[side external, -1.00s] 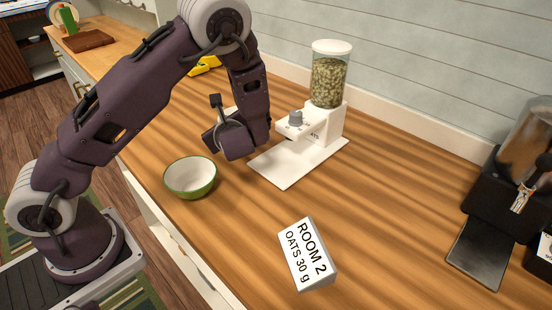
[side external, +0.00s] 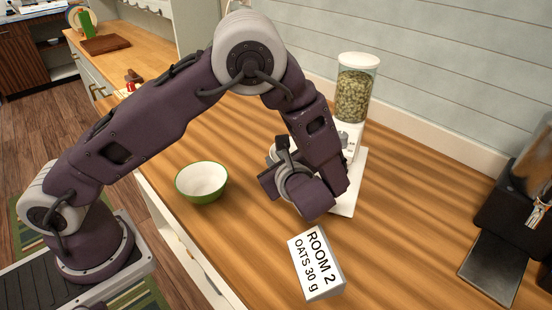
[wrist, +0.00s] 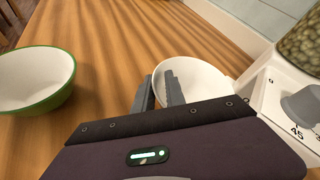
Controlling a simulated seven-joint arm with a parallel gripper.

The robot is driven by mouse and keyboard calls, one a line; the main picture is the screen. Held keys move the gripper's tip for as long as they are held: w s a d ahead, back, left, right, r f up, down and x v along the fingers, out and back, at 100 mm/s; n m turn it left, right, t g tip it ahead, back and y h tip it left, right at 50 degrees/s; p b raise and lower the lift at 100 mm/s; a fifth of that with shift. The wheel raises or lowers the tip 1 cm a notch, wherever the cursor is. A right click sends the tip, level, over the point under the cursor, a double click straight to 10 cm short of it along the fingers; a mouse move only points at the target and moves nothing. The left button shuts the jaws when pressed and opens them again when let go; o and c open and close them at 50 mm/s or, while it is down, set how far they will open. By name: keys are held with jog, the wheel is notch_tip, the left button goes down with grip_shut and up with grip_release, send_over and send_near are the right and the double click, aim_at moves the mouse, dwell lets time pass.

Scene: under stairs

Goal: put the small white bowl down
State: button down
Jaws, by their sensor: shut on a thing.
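The small white bowl (wrist: 205,80) shows in the wrist view, just beyond my gripper and beside the dispenser. My gripper (wrist: 158,88) is shut on its near rim, with a finger on each side of the wall. The bowl's inside looks empty where I can see it. Its underside is hidden, so I cannot tell whether it touches the counter. In the side external view my wrist is in front of the dispenser's base and hides the fingertips and most or all of the bowl.
A green bowl (side external: 202,182), white inside, stands to the left; it also shows in the wrist view (wrist: 35,78). The dispenser (side external: 355,90) is close behind my wrist. A card reading "ROOM 2 OATS 30 g" (side external: 317,262) stands in front. Bare counter lies right of it.

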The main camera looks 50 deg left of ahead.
jog(key=shift+f, duration=0.25)
jog(key=shift+f, duration=0.25)
jog(key=c, duration=1.3)
grip_release()
jog(key=shift+c, duration=0.2)
